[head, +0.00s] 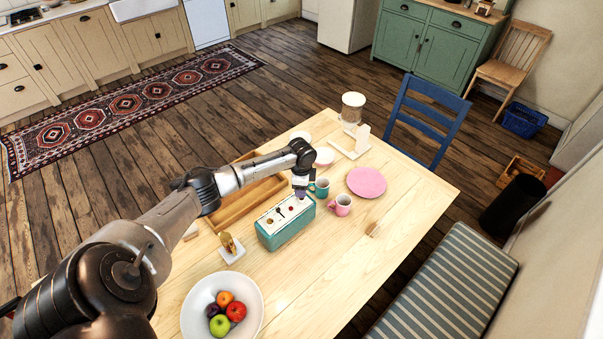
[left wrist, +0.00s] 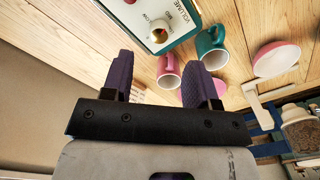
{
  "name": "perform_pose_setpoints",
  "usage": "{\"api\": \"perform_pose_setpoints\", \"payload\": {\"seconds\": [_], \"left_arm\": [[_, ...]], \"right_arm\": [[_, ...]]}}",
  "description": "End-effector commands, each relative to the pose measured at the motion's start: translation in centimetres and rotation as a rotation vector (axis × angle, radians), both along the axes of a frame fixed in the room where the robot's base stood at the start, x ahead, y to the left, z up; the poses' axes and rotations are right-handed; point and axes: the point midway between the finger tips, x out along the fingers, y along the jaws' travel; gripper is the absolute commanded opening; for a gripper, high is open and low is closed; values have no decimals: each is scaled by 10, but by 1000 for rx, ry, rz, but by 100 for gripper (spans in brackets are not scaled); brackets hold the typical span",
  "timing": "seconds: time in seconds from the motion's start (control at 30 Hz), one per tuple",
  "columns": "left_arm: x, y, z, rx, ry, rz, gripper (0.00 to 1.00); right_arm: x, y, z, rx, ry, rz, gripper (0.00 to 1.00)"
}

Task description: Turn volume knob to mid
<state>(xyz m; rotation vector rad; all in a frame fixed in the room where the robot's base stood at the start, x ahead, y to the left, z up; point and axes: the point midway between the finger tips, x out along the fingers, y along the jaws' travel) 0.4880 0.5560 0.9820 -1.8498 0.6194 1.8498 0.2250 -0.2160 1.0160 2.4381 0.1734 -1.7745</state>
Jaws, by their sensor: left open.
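A teal radio-like box (head: 285,232) with a white top panel stands on the wooden table. In the left wrist view its panel (left wrist: 122,12) carries the word VOLUME beside a round volume knob (left wrist: 158,33), with small marks around it, one reading MID. The knob's exact setting is too small to tell. My left gripper (head: 300,194) is over the right end of the box in the head view. In the left wrist view its two purple fingers (left wrist: 158,70) are apart with nothing between them, and the knob shows beyond the tips. My right gripper is not in view.
A pink mug (head: 341,206) and a teal mug (head: 320,188) stand right of the box, near a pink plate (head: 367,182). A wooden tray (head: 226,214) lies behind it. A white fruit bowl (head: 196,322) is in front. The table's right front is clear.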

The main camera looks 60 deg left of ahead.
Motion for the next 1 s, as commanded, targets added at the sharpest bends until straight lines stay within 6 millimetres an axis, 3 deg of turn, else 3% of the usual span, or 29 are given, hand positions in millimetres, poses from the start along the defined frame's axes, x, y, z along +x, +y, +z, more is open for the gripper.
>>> {"api": "perform_pose_setpoints", "payload": {"seconds": [0.2, 0.4, 0.6, 1.0], "left_arm": [[0, 0, 41, 1, -2, -2, 54], [0, 0, 63, 0, -1, 0, 54], [0, 0, 73, 0, 0, -1, 54], [0, 0, 74, 0, 0, -1, 54]], "right_arm": [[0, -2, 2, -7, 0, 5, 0], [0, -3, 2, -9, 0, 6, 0], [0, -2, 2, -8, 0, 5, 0], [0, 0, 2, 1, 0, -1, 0]]}}
